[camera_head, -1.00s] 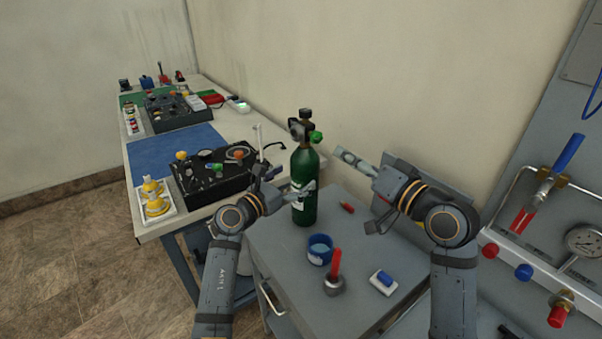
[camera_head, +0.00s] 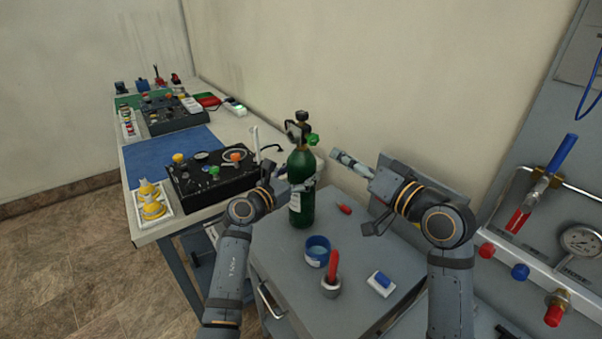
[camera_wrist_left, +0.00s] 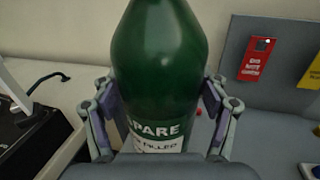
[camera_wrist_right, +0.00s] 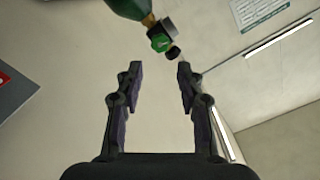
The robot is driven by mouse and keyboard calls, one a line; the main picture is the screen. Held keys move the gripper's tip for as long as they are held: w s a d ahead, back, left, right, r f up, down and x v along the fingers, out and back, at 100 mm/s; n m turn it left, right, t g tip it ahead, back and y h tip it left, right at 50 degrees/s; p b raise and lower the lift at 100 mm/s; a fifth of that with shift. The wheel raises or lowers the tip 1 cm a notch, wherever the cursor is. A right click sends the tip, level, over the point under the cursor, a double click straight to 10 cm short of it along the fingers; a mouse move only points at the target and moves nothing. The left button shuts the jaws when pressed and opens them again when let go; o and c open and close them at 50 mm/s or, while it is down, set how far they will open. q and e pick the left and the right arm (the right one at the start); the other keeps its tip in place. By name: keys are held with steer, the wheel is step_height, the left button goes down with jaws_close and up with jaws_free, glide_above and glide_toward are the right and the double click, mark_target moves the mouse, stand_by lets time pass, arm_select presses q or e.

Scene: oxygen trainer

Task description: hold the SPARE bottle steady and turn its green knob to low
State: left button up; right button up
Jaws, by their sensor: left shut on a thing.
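The green SPARE bottle (camera_head: 301,190) stands upright on the grey cabinet top, with a dark valve head and a green knob (camera_head: 313,139) on its right side. My left gripper (camera_head: 300,186) is shut on the bottle's body; the left wrist view shows its fingers on both sides of the bottle (camera_wrist_left: 160,70), around the label reading "PARE". My right gripper (camera_head: 342,158) is to the right of the bottle and a little below the knob, apart from it. In the right wrist view its fingers (camera_wrist_right: 160,75) are spread and empty, with the green knob (camera_wrist_right: 160,43) beyond the tips.
On the cabinet top (camera_head: 285,262) are a blue cup (camera_head: 317,251), a red-handled tool in a grey holder (camera_head: 331,277), a blue-and-white block (camera_head: 381,283) and a small red item (camera_head: 344,209). A black panel box (camera_head: 210,180) sits on the workbench at left. Pipes and a gauge (camera_head: 581,240) are at right.

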mark_target(315, 139)
arm_select(q)
steer(key=c, duration=0.7)
arm_select(e)
steer(key=shift+o, duration=1.5)
steer(key=n, duration=0.3)
steer(key=shift+s+d, duration=0.25)
steer(key=shift+s, duration=0.05)
steer(key=w+a+n, duration=0.1)
steer(key=w+a, duration=0.1)
steer(key=w, duration=0.1)
steer(key=w+a+n, duration=0.1)
steer(key=w+a, duration=0.1)
steer(key=w, duration=0.1)
steer(key=w+a+n, duration=0.2)
steer(key=w, duration=0.1)
steer(key=shift+w+a+r, duration=0.1)
steer(key=shift+a+r, duration=0.1)
steer(key=shift+a, duration=0.2)
jaws_close()
